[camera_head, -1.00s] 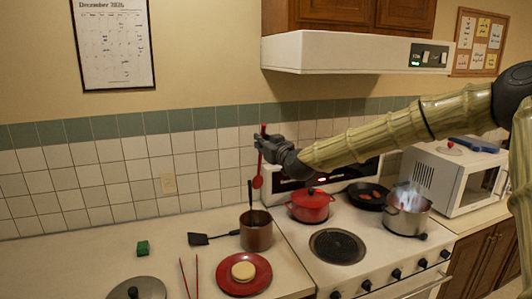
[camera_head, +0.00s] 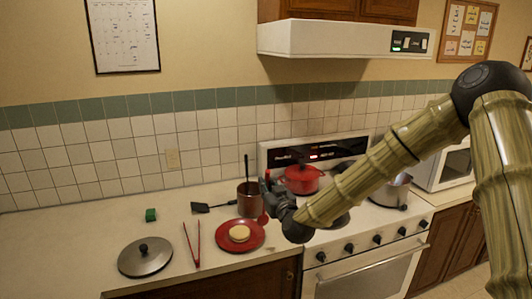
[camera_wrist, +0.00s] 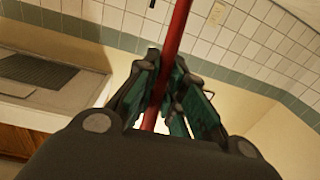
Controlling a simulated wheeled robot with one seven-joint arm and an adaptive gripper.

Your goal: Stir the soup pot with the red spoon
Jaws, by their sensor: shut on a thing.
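My gripper (camera_head: 272,192) is shut on the red spoon (camera_head: 263,218), in front of the stove's left side. The spoon hangs roughly upright, its head below the fingers, near the red plate and the brown pot. In the wrist view the spoon's red handle (camera_wrist: 179,28) runs between the green-padded fingers (camera_wrist: 165,98). A steel pot (camera_head: 396,193), likely the soup pot, stands on the right of the stove, apart from the spoon. My arm hides part of it, and its contents are not visible. A red lidded pot (camera_head: 303,180) stands on the back left of the stove.
A red plate (camera_head: 258,243) with a round bun, a brown pot (camera_head: 249,205), black spatula (camera_head: 212,206), red tongs (camera_head: 192,245), pot lid (camera_head: 145,257) and green sponge (camera_head: 151,215) lie on the counter. A range hood (camera_head: 345,40) overhangs the stove; a microwave (camera_head: 450,168) stands right.

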